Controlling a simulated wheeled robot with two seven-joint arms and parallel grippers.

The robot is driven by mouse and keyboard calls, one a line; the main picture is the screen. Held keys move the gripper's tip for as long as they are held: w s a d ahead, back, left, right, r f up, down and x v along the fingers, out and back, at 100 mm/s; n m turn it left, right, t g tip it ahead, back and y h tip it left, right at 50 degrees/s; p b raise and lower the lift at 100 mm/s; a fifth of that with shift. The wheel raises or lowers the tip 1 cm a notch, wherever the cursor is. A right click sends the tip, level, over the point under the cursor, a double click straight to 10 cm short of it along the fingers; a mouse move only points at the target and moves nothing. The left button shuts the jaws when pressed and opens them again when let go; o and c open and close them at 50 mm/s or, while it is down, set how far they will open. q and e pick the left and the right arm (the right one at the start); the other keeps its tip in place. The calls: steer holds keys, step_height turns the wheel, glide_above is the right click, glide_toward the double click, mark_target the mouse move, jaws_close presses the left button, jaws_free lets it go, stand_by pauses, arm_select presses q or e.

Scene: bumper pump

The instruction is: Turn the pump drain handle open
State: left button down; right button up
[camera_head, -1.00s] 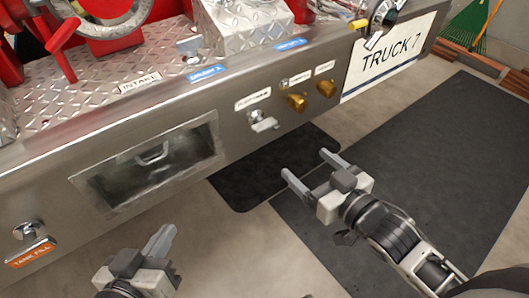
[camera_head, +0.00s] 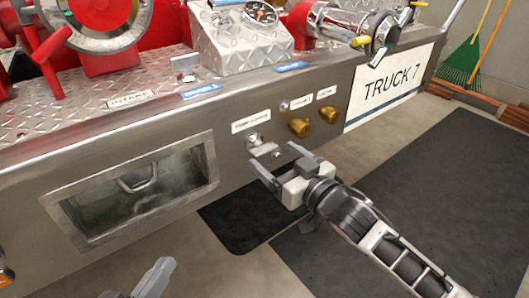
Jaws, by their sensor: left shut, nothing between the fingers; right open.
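The pump drain handle (camera_head: 262,147) is a small silver lever on the steel bumper front, below a white label that is too small to read surely. Its grip lies roughly level, tilted a little down to the right. My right gripper (camera_head: 279,162) is open with its two fingers pointing at the panel, just below and right of the handle. Nothing is between its fingers, and I cannot tell if a finger touches the handle. My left gripper (camera_head: 163,266) is shut and empty at the bottom edge, mostly cut off by the frame.
Two brass knobs (camera_head: 315,120) sit right of the handle, close to my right gripper. A recessed opening (camera_head: 140,188) lies left of it. A TRUCK 7 sign (camera_head: 388,86) is further right.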

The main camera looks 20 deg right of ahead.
mark_target(264, 148)
steer(key=b+x, duration=0.1)
steer(key=x, duration=0.3)
arm_select(q)
steer(key=shift+w+d+r+h, duration=0.1)
steer(key=shift+d+r+h, duration=0.05)
steer(key=shift+r+h, duration=0.2)
arm_select(e)
steer(key=shift+w+a, duration=0.15)
steer(key=shift+w, duration=0.3)
